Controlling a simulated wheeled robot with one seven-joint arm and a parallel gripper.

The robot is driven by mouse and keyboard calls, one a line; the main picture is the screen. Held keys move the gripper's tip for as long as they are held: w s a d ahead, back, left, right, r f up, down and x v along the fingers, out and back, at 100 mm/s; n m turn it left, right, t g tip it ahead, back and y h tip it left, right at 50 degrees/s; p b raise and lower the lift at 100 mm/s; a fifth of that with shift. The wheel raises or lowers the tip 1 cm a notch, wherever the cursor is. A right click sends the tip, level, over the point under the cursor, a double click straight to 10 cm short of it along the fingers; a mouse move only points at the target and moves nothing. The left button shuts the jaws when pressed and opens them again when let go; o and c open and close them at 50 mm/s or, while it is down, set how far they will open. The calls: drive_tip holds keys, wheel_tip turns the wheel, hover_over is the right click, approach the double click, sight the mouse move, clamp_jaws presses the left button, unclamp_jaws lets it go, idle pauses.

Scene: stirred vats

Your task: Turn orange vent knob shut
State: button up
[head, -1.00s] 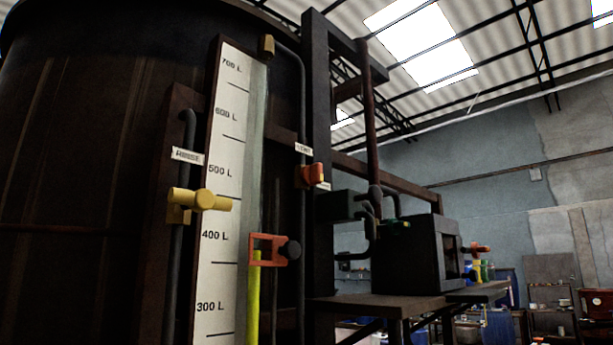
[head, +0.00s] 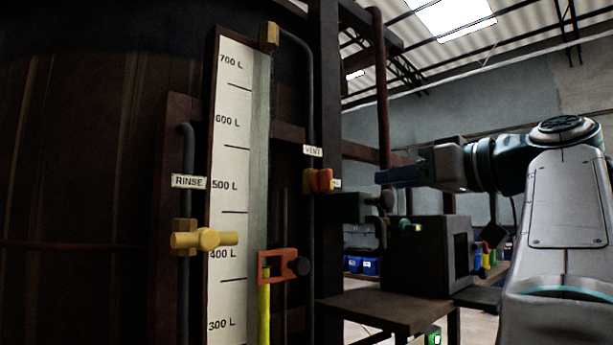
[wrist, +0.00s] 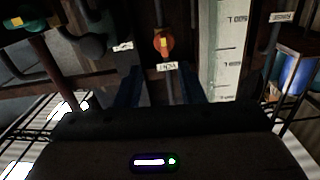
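The orange vent knob (head: 319,180) sits on a dark vertical pipe right of the level gauge, just below the white VENT label (head: 313,151). In the wrist view, which looks upside down, the knob (wrist: 163,43) shows a small yellow mark and lies beyond the gap between my fingers. My gripper (head: 379,177) is to the right of the knob at about its height, pointing left and apart from it. In the wrist view my gripper (wrist: 161,90) has its two dark blue fingers spread, with nothing held between them.
A yellow rinse handle (head: 204,239) and an orange bracket with a dark knob (head: 284,265) sit lower left, around the white gauge scale (head: 231,150). A dark post (head: 325,100) and pipework stand close behind the knob. A dark box (head: 430,253) sits on a shelf below my arm.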

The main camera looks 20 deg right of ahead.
sight(331, 177)
drive_tip(key=shift+n, duration=0.4)
drive_tip(key=p+x, duration=0.1)
drive_tip(key=x, duration=0.3)
drive_tip(key=r+p+x, duration=0.1)
drive_tip(key=p+x, duration=0.1)
drive_tip(key=x, duration=0.2)
drive_tip(key=r+p+x, duration=0.1)
drive_tip(key=x, duration=0.3)
drive_tip(key=shift+a, duration=0.25)
drive_tip(key=shift+w+a+p, duration=0.15)
drive_tip(key=shift+w+p, duration=0.2)
drive_tip(key=shift+w, duration=0.05)
clamp_jaws()
